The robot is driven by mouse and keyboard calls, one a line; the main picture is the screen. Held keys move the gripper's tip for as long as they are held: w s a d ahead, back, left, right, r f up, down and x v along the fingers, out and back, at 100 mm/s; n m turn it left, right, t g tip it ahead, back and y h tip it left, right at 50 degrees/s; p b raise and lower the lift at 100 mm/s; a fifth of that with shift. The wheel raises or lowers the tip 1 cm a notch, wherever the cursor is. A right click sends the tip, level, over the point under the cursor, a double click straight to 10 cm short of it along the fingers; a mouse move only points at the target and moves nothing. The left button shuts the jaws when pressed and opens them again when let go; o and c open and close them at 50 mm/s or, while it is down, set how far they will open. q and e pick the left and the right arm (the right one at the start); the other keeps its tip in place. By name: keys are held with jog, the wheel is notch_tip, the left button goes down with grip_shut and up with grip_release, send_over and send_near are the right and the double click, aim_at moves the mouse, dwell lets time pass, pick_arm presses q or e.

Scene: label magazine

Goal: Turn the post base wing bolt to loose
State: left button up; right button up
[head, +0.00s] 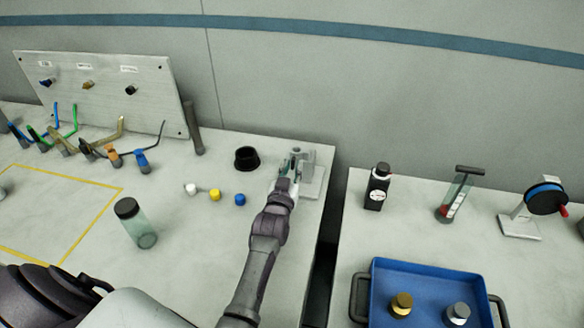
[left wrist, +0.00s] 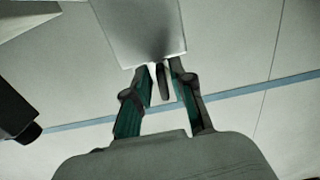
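The grey post base (head: 312,180) stands at the right end of the left table in the head view. In the left wrist view a pale grey block (left wrist: 145,30), seemingly part of it, fills the top middle. A dark narrow wing (left wrist: 162,82), apparently the wing bolt, juts from its lower side. My left gripper (head: 290,166) is at the post base. In the left wrist view its two fingers (left wrist: 161,84) stand apart on either side of the wing, with narrow gaps showing, so it looks open. The bolt is hidden in the head view. My right gripper is out of view.
A black cup (head: 246,158) and white, yellow and blue (head: 240,199) caps lie left of the gripper. A dark-lidded jar (head: 136,224) stands nearer. Across a gap, the right table holds a black bottle (head: 378,187) and a blue tray (head: 427,275).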

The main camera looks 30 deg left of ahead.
pick_arm(q)
jog(key=shift+o, duration=0.3)
jog(key=shift+r, duration=0.15)
jog(key=shift+w+r, duration=0.1)
jog(key=shift+r, duration=0.25)
notch_tip(320, 180, up, 9)
